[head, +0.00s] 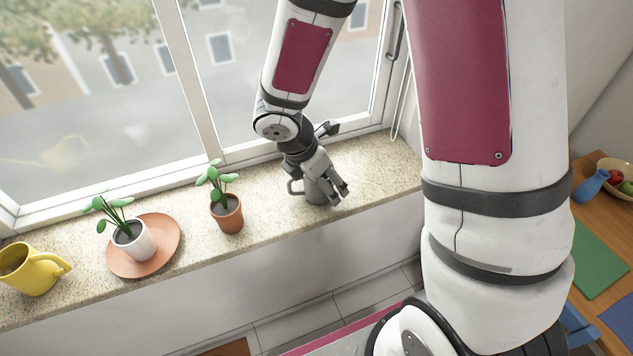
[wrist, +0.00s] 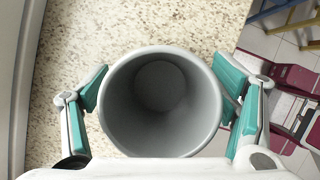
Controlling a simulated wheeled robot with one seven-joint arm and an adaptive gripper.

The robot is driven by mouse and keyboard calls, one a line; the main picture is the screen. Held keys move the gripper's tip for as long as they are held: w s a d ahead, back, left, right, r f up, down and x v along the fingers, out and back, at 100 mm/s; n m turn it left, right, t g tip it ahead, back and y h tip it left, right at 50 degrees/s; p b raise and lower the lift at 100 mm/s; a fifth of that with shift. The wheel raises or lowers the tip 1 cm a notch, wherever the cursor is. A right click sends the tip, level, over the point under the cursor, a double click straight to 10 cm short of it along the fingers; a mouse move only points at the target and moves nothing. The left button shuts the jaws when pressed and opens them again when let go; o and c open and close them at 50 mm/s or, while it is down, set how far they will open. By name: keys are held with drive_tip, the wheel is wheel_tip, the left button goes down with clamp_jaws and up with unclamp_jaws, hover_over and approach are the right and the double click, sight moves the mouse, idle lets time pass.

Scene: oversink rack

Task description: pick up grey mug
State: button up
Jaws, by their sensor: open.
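The grey mug (head: 314,190) stands upright on the speckled stone windowsill in the head view, its handle toward the left. My gripper (head: 338,193) is over it from above and hides part of it. In the wrist view I look down into the empty grey mug (wrist: 160,100). The teal-padded fingers of my gripper (wrist: 161,88) are open, one on each side of the mug. The left finger is very close to the rim and the right one is at or near it; I cannot tell if either touches.
The windowsill (head: 270,205) is narrow, with the window behind and a drop in front. To the left are a plant in a terracotta pot (head: 228,216), a white-potted plant (head: 134,242) on a terracotta saucer (head: 171,232), and a yellow mug (head: 35,272).

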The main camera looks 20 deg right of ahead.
drive_tip(key=c, duration=1.4)
